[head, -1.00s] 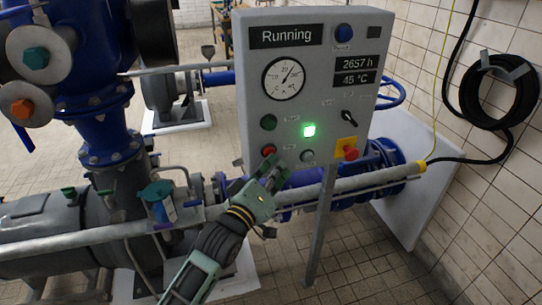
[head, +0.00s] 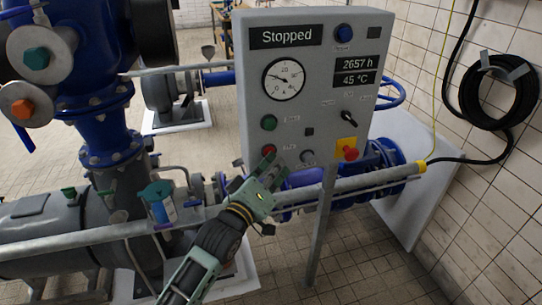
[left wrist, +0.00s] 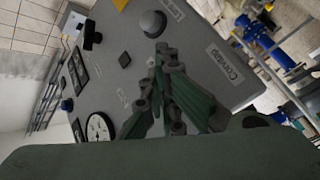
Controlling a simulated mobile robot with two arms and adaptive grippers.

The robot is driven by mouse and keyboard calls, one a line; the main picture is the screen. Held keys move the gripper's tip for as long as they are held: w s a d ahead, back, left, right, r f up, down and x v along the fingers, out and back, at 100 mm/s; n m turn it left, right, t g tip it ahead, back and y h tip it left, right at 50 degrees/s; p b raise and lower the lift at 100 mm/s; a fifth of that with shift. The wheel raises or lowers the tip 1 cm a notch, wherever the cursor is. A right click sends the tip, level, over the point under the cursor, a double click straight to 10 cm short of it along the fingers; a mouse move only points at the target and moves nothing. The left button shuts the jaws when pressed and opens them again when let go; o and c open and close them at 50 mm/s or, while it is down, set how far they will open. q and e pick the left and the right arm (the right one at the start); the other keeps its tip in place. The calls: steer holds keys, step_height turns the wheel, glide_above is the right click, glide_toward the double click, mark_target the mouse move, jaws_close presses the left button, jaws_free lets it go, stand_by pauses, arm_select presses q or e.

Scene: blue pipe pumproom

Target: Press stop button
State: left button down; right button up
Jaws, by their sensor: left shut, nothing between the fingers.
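The grey control panel (head: 290,90) has a display (head: 286,36) that reads "Stopped". The red stop button (head: 269,150) is at its lower left, below a green button (head: 268,122). The indicator lamp (head: 309,132) is dark. My left gripper (head: 266,165) is shut and empty, its tips just below the red button in the head view. I cannot tell if they touch it. In the left wrist view the shut fingers (left wrist: 160,52) point at the panel face, and the red button does not show. My right gripper is not in view.
A grey button (head: 307,156) and a red emergency knob on a yellow plate (head: 346,143) sit to the right of my gripper. Blue pump piping (head: 100,120) stands on the left. A pipe (head: 370,180) runs below the panel. A coiled black hose (head: 498,92) hangs on the wall.

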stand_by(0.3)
arm_select(q)
steer(key=shift+s+d+p, duration=0.1)
steer(key=shift+s+p, duration=0.25)
steer(key=shift+s, duration=0.05)
steer(key=s+d+p, duration=0.2)
steer(key=s+p, duration=0.1)
steer(key=s, duration=0.2)
steer(key=shift+s, duration=0.35)
stand_by(0.7)
